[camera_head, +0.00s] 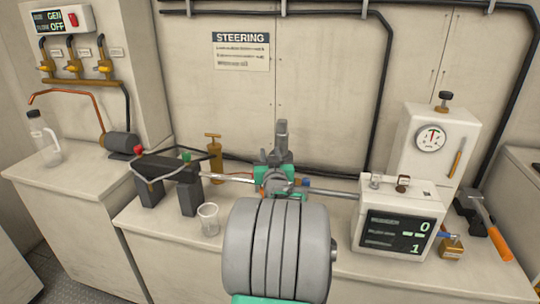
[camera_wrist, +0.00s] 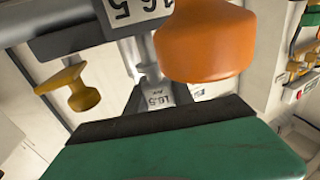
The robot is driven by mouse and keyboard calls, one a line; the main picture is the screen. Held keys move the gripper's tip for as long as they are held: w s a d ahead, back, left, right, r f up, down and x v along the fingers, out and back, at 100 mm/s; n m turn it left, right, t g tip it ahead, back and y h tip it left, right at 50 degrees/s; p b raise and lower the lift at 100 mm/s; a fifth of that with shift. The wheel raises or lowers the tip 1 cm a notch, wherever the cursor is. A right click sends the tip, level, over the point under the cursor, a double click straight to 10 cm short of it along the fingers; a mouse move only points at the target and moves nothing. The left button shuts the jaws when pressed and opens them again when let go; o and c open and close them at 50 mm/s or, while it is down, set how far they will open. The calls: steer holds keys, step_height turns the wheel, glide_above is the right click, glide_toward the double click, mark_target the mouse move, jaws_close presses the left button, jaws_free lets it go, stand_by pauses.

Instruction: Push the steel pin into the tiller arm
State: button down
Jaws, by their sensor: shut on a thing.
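My gripper (camera_head: 274,182) is at the middle of the bench, shut, at the inner end of a thin steel rod (camera_head: 232,178). In the wrist view one green finger with a black pad (camera_wrist: 165,122) fills the bottom. Just beyond it is a small silvery piece that looks like the steel pin (camera_wrist: 150,73); most of it is hidden. A grey bar (camera_wrist: 85,42), likely part of the tiller arm, lies at the upper left beside a "16.5" label. I cannot tell how far the pin is in. A rounded orange part (camera_wrist: 205,42) is close to the camera.
A black-legged bracket (camera_head: 168,182) and a clear cup (camera_head: 208,219) stand left of my gripper. A white display box (camera_head: 400,222), a gauge box (camera_head: 432,145) and an orange-handled hammer (camera_head: 488,225) are at the right. A brass pump (camera_head: 214,155) stands behind.

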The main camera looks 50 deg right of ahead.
steer(key=shift+f+b, duration=0.6)
steer(key=shift+b, duration=0.15)
